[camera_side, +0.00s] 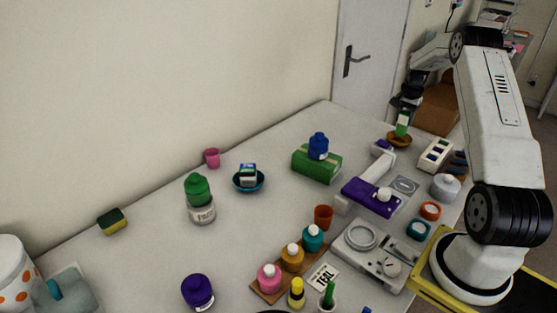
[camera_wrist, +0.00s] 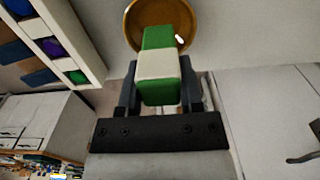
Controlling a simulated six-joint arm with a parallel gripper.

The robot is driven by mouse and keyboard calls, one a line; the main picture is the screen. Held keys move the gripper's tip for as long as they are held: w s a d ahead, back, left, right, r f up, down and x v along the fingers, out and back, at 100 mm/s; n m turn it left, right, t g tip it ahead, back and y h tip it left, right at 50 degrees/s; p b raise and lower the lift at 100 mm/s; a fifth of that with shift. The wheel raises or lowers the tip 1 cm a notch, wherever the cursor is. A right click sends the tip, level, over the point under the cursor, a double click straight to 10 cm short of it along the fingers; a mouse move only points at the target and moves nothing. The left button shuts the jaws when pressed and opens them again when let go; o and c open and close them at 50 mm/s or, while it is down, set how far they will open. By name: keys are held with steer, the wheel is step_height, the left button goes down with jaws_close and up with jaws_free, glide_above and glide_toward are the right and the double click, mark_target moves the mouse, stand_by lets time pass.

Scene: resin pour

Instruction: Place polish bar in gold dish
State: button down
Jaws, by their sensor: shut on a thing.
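The polish bar is a green and white block (camera_wrist: 158,70), held between the two fingers of my gripper (camera_wrist: 160,92) in the wrist view. In the side view the bar (camera_side: 402,129) hangs upright below my gripper (camera_side: 405,112), at the far right end of the table. The gold dish (camera_side: 400,141) is directly below the bar there. In the wrist view the round gold dish (camera_wrist: 186,14) lies behind the bar's far end, which overlaps it. I cannot tell whether the bar touches the dish. My gripper is shut on the bar.
A white tray with coloured squares (camera_side: 435,154) stands right of the dish. A purple device (camera_side: 371,197) and a green box (camera_side: 317,164) with a blue bottle (camera_side: 318,146) on it are nearby. A blue dish (camera_side: 249,187) holds another block. The table's back left is mostly clear.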

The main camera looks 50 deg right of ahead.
mark_target(403, 125)
steer(key=shift+f, duration=1.4)
steer(key=shift+f, duration=0.1)
steer(key=shift+c, duration=1.2)
jaws_free()
step_height(403, 125, up, 12)
steer(key=shift+r, duration=0.15)
